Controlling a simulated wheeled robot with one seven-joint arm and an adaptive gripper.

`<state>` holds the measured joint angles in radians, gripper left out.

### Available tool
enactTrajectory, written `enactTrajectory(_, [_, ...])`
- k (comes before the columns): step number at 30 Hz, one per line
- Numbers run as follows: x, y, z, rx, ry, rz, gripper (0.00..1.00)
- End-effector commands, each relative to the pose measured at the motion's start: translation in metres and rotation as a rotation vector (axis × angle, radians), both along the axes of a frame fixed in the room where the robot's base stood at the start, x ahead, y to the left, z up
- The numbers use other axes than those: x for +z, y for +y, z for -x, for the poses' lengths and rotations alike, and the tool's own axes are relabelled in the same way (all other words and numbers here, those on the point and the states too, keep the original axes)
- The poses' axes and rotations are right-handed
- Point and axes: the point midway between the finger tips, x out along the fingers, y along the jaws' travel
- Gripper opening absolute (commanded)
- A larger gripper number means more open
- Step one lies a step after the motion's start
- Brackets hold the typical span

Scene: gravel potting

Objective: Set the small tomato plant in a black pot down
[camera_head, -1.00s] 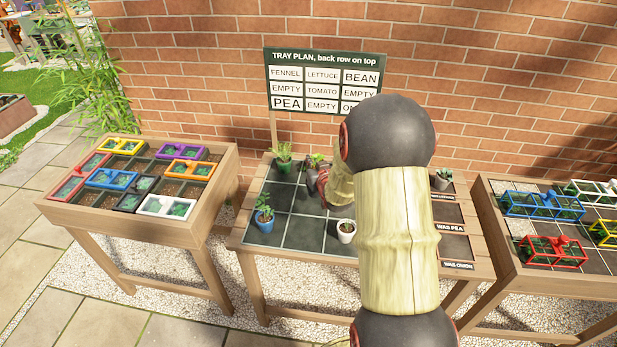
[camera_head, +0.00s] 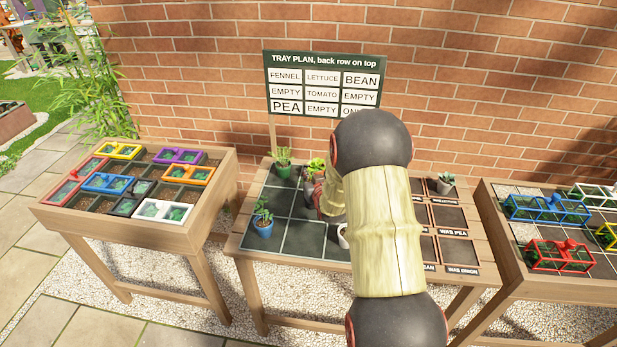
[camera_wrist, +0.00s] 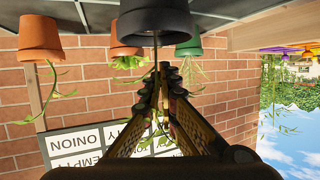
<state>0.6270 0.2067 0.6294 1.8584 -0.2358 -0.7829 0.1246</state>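The black pot (camera_wrist: 155,20) of the small tomato plant is close in the wrist view, which is upside down. Its thin stem (camera_wrist: 155,50) runs from the pot to my fingertips. My gripper (camera_wrist: 166,74) has its fingers drawn together at the tips, around the stem. In the head view my arm hides the pot and fingertips. The dark gridded tray (camera_head: 290,205) lies under my arm on the middle table.
A green pot (camera_head: 283,170) and a leafy plant (camera_head: 315,166) stand in the back row. A blue pot (camera_head: 263,227) is front left, and a white pot (camera_head: 343,236) is partly behind my arm. The tray plan sign (camera_head: 322,85) rises behind. Orange pots (camera_wrist: 40,38) show in the wrist view.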

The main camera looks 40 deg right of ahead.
Motion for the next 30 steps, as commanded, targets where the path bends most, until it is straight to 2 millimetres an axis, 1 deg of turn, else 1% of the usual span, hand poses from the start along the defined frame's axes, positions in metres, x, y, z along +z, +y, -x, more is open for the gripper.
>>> enactTrajectory(1, [-0.003, 0.000, 0.000, 0.000, 0.000, 0.000, 0.00])
enactTrajectory(13, [-0.002, 0.000, 0.000, 0.000, 0.001, 0.000, 0.23])
enactTrajectory(21, [-0.002, 0.000, 0.000, 0.000, 0.001, 0.000, 0.23])
enactTrajectory(25, [0.003, 0.000, 0.000, 0.000, 0.001, 0.000, 0.23])
enactTrajectory(29, [0.010, 0.008, 0.017, -0.001, 0.001, 0.000, 0.23])
enactTrajectory(30, [0.012, 0.012, 0.024, -0.001, 0.003, -0.001, 0.23])
